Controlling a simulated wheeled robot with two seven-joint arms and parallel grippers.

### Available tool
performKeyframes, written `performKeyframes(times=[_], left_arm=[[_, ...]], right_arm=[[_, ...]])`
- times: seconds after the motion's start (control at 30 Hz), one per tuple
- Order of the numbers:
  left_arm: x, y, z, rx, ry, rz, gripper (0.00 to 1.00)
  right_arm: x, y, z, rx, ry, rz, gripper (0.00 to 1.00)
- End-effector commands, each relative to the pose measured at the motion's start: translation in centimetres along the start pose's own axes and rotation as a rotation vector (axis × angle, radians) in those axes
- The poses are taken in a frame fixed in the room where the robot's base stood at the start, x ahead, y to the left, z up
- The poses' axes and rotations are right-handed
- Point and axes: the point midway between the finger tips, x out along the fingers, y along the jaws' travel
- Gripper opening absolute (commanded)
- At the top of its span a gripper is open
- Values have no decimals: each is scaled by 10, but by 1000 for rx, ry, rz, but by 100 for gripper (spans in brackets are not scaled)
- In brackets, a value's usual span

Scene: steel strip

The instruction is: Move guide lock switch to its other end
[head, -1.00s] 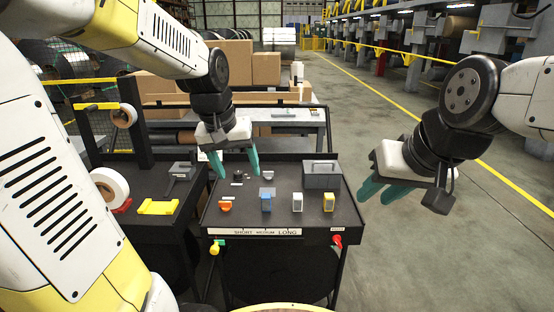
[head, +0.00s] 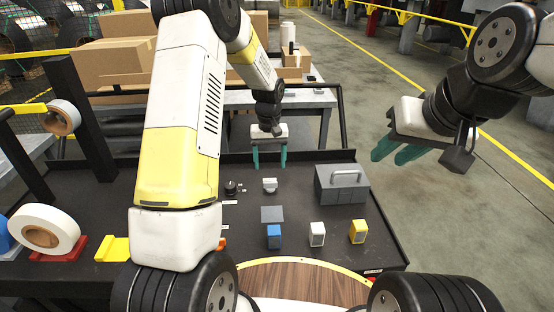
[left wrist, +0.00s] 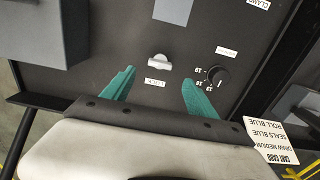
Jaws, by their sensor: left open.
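The guide lock switch looks like the small pale grey lever on the black panel; it shows in the head view (head: 270,185) and in the left wrist view (left wrist: 157,61), with a small label beside it. My left gripper (head: 270,165) is open and empty, fingers down, on the far side of the switch in the head view. In the left wrist view its teal fingers (left wrist: 158,90) are spread, with the switch beyond the gap between their tips. They appear apart from it. My right gripper (head: 392,155) is open and empty, off the panel's right side.
A black dial (head: 230,187) sits left of the switch. A grey box with a handle (head: 342,184) stands to the right. Blue (head: 274,236), white (head: 317,234) and yellow (head: 358,232) blocks stand nearer. A white tape roll (head: 45,232) is at the left.

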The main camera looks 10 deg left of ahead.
Motion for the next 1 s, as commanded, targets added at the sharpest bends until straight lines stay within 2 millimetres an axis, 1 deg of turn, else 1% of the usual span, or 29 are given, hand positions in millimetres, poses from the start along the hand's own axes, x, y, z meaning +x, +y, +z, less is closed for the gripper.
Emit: performKeyframes(times=[0.13, 0.4, 0.5, 0.63, 0.87, 0.9, 0.97, 1.0], left_arm=[[16, 0, 1, -1, -4, -1, 67], [59, 0, 1, 0, -4, -1, 67], [69, 0, 0, 0, -2, -1, 67], [76, 0, 0, -1, -1, 0, 67], [77, 0, 0, -1, 0, 0, 67], [77, 0, 0, -1, 0, 0, 63], [77, 0, 0, -1, 0, 0, 52], [77, 0, 0, -1, -1, 0, 44]], right_arm=[[0, 0, 0, 0, 1, 0, 33], [0, 0, 0, 0, 0, 0, 33], [0, 0, 0, 0, 0, 0, 33], [0, 0, 0, 0, 0, 0, 33], [0, 0, 0, 0, 0, 0, 33], [0, 0, 0, 0, 0, 0, 33], [0, 0, 0, 0, 0, 0, 33], [0, 0, 0, 0, 0, 0, 33]])
